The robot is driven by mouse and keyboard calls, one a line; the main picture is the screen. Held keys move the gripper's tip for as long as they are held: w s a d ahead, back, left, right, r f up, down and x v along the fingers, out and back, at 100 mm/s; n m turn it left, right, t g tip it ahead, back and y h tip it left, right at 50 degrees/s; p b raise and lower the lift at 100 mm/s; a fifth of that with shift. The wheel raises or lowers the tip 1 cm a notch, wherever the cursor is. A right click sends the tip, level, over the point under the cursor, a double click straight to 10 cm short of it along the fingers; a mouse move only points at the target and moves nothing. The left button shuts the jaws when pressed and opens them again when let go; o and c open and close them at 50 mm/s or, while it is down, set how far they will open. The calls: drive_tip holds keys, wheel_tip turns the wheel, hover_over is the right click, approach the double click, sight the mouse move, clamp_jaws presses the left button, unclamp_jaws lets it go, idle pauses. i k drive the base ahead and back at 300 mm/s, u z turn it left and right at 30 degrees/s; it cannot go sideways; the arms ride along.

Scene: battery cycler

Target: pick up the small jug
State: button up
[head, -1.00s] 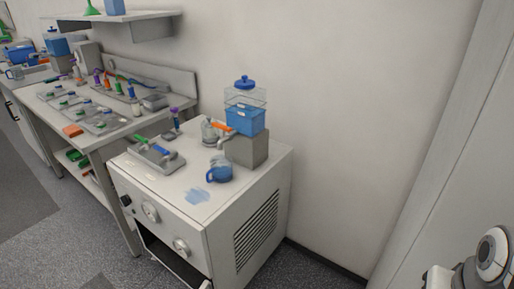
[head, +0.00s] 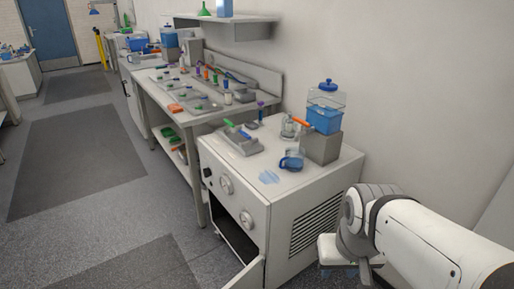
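A small blue jug (head: 291,162) with a side handle stands upright on top of the white cabinet (head: 232,174), towards its right front. A pale blue wet-looking patch lies just left of it. My arm reaches in from the right edge, in front of the cabinet's right side. The end of my arm (head: 343,257) seems to show low, below the rounded joint, well apart from the jug. I cannot make out its fingers or whether they hold anything.
A blue dispenser (head: 324,112) with an orange tap sits on a grey block (head: 321,147) behind the jug. A clear vessel (head: 289,128) stands near the tap. A grey tray (head: 239,140) lies to the left. The cabinet door (head: 246,277) hangs open. Floor is free left.

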sight(294, 158)
drive_tip(key=u, duration=0.05)
drive_tip(key=i, duration=1)
